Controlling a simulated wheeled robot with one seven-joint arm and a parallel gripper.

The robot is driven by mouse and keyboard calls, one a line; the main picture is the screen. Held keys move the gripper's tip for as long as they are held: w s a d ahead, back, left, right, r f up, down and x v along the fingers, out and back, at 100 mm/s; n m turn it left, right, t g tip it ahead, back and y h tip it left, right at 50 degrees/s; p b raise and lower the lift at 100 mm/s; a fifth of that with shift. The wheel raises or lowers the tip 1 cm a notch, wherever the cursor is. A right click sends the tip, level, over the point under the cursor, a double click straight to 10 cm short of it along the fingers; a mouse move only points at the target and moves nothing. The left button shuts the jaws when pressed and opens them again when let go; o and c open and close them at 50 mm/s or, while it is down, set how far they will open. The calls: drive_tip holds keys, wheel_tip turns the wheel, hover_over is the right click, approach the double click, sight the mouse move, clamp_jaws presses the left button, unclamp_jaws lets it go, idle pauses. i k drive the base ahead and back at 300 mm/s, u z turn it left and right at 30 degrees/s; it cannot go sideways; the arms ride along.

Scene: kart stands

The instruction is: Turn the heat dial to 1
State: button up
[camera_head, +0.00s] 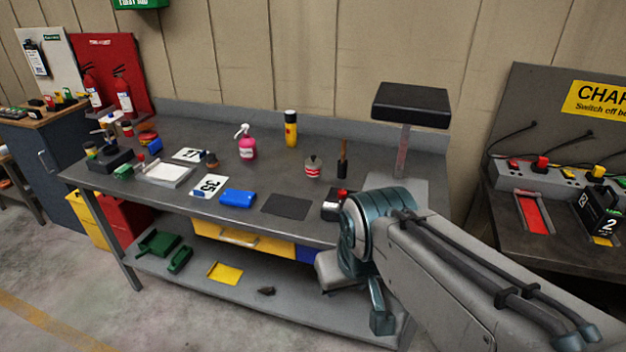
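No heat dial with readable numbers can be made out. A small dark box with a pale front and a red top (333,206) sits near the bench's front edge, right of a dark mat, partly hidden behind my arm; I cannot tell whether it carries the dial. My arm reaches in from the lower right and bends down in front of the grey workbench (225,193). Its far end is below the bench top's front edge, and no gripper fingers can be made out. I cannot see anything held.
A black-topped stand (411,104) rises at the bench's right rear. A pink spray bottle (247,146), a yellow can (291,130), a blue case (238,198) and a dark mat (287,206) are on the bench. A charging bench with a red switch (541,162) stands right.

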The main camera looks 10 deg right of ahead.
sight(342, 193)
drive_tip(key=z, duration=0.3)
drive_tip(key=i, duration=1.05)
drive_tip(key=z, duration=0.7)
